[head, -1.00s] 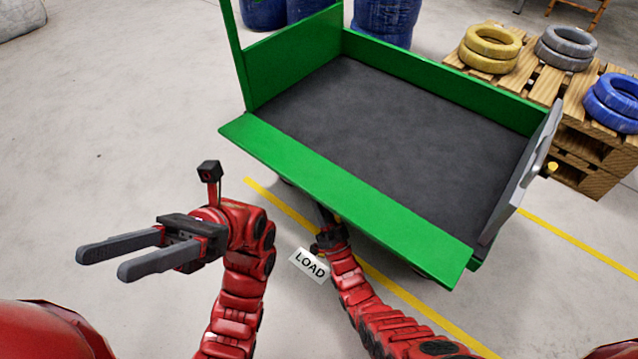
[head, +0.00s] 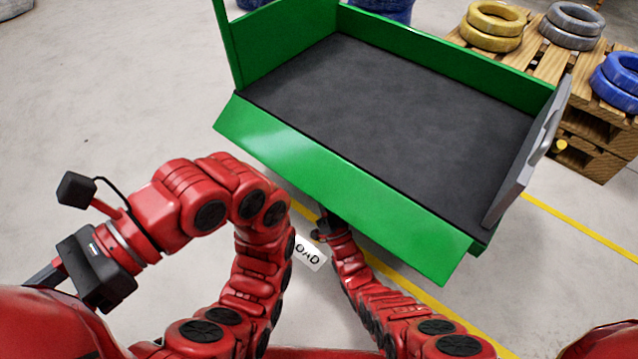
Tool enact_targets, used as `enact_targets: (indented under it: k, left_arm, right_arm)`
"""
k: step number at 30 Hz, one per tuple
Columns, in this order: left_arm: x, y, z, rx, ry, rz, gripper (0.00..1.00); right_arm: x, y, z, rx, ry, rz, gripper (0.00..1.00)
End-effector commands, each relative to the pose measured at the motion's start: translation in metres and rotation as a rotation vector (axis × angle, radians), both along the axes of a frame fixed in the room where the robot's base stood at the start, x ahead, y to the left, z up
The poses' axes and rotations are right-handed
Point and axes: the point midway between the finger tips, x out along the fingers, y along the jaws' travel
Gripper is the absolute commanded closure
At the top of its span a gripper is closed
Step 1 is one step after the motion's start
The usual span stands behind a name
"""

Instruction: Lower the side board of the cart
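The green cart (head: 290,45) stands ahead of me with a dark grey bed (head: 390,115). Its near side board (head: 330,185) is swung outward and slopes down toward me from the bed's edge. My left arm is folded back at the left. The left gripper (head: 45,275) points away to the lower left, mostly hidden behind its own body, and is apart from the cart.
A grey end panel (head: 530,150) stands at the cart's right end. Wooden pallets (head: 590,105) with yellow, grey and blue tyres are at the right. A white LOAD sign (head: 311,254) and yellow line (head: 575,230) are on the floor.

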Motion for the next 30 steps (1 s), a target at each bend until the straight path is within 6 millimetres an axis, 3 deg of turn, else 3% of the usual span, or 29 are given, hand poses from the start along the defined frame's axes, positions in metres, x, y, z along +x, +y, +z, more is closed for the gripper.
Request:
enact_targets:
  k: [15, 16, 21, 30]
  left_arm:
    - [-0.0005, -0.0006, -0.0007, 0.001, 0.008, 0.007, 0.50]
    - [-0.0005, -0.0006, -0.0007, 0.001, 0.008, 0.007, 0.50]
    - [-0.0004, -0.0007, -0.0007, 0.001, 0.008, 0.007, 0.50]
    - [-0.0005, -0.0006, 0.0025, 0.001, 0.008, 0.007, 0.50]
  right_arm:
    - [0.0006, -0.0008, 0.0000, 0.002, -0.002, -0.002, 1.00]
    - [0.0006, -0.0008, 0.0000, 0.001, -0.002, -0.003, 0.81]
    - [0.0005, -0.0006, 0.0004, 0.001, -0.003, -0.001, 0.53]
    - [-0.0002, 0.0003, 0.0038, 0.002, -0.004, 0.001, 0.53]
